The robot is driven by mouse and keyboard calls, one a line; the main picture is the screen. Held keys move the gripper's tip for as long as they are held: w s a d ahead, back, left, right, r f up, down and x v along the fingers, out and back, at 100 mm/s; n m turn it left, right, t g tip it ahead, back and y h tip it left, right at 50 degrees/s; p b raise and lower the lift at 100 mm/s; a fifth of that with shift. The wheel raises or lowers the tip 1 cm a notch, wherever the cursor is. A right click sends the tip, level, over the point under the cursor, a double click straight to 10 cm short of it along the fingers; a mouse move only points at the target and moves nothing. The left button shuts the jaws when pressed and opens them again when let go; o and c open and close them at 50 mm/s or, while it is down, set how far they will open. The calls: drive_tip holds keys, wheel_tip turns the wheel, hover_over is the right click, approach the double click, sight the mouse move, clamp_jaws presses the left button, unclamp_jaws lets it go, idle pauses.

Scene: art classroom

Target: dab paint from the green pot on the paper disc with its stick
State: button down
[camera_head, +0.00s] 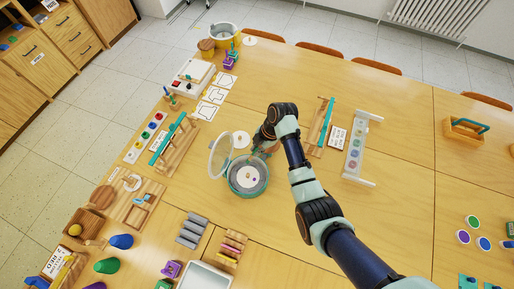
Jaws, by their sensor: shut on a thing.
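A round turquoise-rimmed spinner (233,189) stands mid-table, its clear round lid (220,155) tipped up on the left. A white paper disc (246,182) lies inside it with a small purple spot and a fainter mark. My gripper (261,148) is low at the spinner's back rim, beyond the disc. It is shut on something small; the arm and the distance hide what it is. A white rack of paint pots (146,137) stands at the left, with pots of several colours, one greenish near its front end. I cannot make out the sticks.
Another white disc (241,139) lies behind the spinner. The table's right middle is clear.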

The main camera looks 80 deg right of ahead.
wheel_tip(320, 180, down, 8)
drive_tip(key=b, duration=0.5)
drive_tip(key=shift+b, duration=0.4)
drive_tip(key=shift+f+b, duration=0.5)
drive_tip(key=shift+f, duration=0.2)
drive_tip(key=shift+r, duration=0.1)
